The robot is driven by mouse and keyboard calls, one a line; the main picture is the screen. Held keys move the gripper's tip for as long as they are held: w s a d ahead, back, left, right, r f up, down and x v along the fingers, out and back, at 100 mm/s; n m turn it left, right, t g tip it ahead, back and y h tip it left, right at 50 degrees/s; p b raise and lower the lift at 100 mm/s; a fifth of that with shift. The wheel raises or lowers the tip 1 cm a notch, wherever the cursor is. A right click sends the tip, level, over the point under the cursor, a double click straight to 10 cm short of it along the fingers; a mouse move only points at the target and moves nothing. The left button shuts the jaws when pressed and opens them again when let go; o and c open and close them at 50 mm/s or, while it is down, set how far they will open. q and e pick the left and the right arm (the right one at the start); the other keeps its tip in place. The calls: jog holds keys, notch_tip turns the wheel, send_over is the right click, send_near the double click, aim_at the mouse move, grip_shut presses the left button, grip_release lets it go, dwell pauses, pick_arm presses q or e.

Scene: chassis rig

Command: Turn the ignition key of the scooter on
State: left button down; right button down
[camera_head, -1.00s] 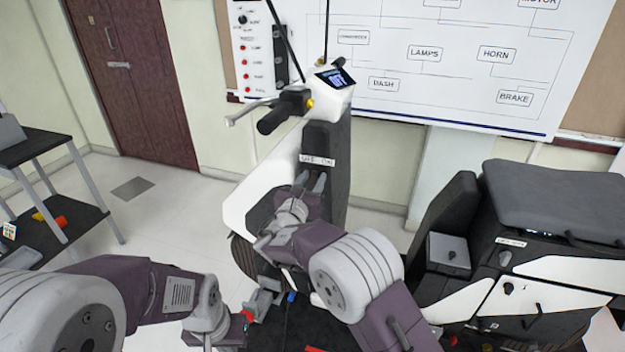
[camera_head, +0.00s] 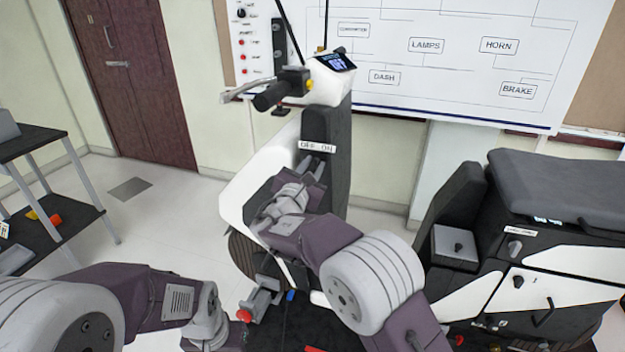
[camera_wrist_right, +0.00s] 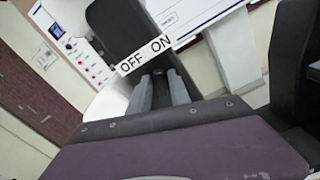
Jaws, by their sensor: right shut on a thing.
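The scooter front (camera_head: 335,190) is a white and black column with a handlebar and a small lit display (camera_head: 336,62). An OFF/ON label (camera_head: 317,147) sits on its dark panel; the label also shows in the right wrist view (camera_wrist_right: 146,55). My right gripper (camera_head: 313,168) is just below this label, its two grey fingers pointing at the panel. It is shut on the ignition key, which is mostly hidden between the fingertips. My left gripper (camera_head: 208,332) hangs low at the left, apart from the scooter; its fingers cannot be made out.
A black and white scooter body with a grey seat (camera_head: 565,185) stands at the right. A dark shelf cart (camera_head: 60,222) stands at the left. A wiring board (camera_head: 440,60) is on the wall behind. Open floor lies between cart and scooter.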

jog(key=m+b, duration=0.2)
jog(key=b, duration=0.1)
jog(key=m+b, duration=0.3)
jog(key=b, duration=0.1)
jog(key=shift+f, duration=0.4)
jog(key=shift+r+m+b, duration=0.2)
jog(key=shift+m+b, duration=1.4)
jog(key=shift+b, duration=0.1)
jog(key=c, duration=1.4)
grip_release()
jog(key=shift+d, duration=0.1)
jog(key=shift+c, duration=0.2)
jog(key=v, duration=0.9)
jog(key=shift+r, duration=0.1)
